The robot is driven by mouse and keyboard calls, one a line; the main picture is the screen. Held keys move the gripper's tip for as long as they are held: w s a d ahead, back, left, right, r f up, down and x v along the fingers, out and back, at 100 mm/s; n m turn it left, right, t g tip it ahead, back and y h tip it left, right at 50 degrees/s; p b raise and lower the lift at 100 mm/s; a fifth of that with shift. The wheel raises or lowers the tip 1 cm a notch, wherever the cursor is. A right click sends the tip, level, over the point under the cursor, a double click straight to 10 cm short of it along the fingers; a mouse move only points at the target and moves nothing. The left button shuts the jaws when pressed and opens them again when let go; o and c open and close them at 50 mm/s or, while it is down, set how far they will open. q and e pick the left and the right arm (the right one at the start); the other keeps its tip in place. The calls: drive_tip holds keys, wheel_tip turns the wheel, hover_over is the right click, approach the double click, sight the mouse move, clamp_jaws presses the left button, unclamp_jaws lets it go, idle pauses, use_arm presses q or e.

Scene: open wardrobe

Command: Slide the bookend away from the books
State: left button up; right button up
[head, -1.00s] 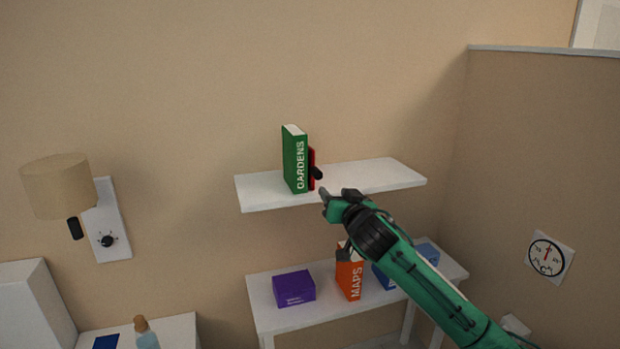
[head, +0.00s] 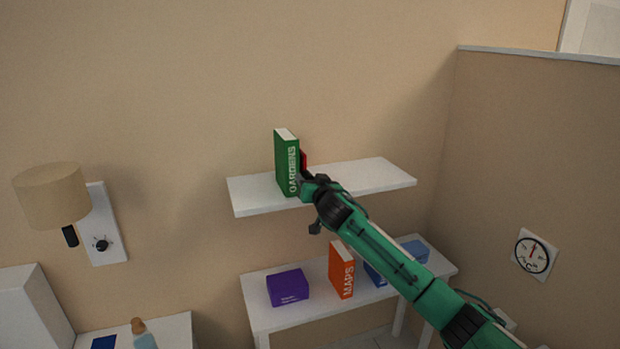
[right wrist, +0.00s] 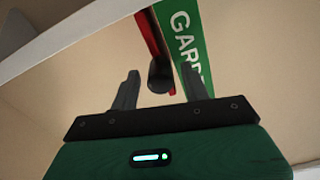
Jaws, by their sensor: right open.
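The green GARDENS book (head: 287,163) stands upright on the white upper shelf (head: 375,178); part of it also shows in the right wrist view (right wrist: 184,35). The red bookend (head: 303,160) stands against the book's right side in the head view, mostly hidden by my gripper. In the right wrist view the red bookend (right wrist: 150,35) carries a dark round knob (right wrist: 160,77). My right gripper (head: 304,181) is at the bookend. In the wrist view its open fingers (right wrist: 157,82) stand either side of the knob, with gaps visible. My left gripper is not in view.
The upper shelf is bare right of the bookend. A lower white table (head: 262,313) holds a purple box (head: 288,288), an orange MAPS book (head: 341,270) and blue boxes (head: 414,250). A wall lamp (head: 52,195) is at left, a partition wall (head: 530,150) at right.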

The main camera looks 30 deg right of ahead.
clamp_jaws()
drive_tip(key=s+d, duration=0.1)
drive_tip(key=d, duration=0.6)
drive_tip(key=s+d+p, duration=0.1)
drive_tip(key=s+d, duration=0.1)
drive_tip(key=d, duration=0.6)
drive_tip(key=shift+s, duration=0.25)
drive_tip(key=shift+d+r, duration=0.1)
drive_tip(key=shift+d, duration=0.05)
drive_tip(key=shift+c, duration=0.9)
unclamp_jaws()
drive_tip(key=shift+o, duration=0.9)
drive_tip(key=shift+s+d, duration=0.1)
drive_tip(key=shift+d, duration=0.1)
drive_tip(key=shift+a, duration=0.1)
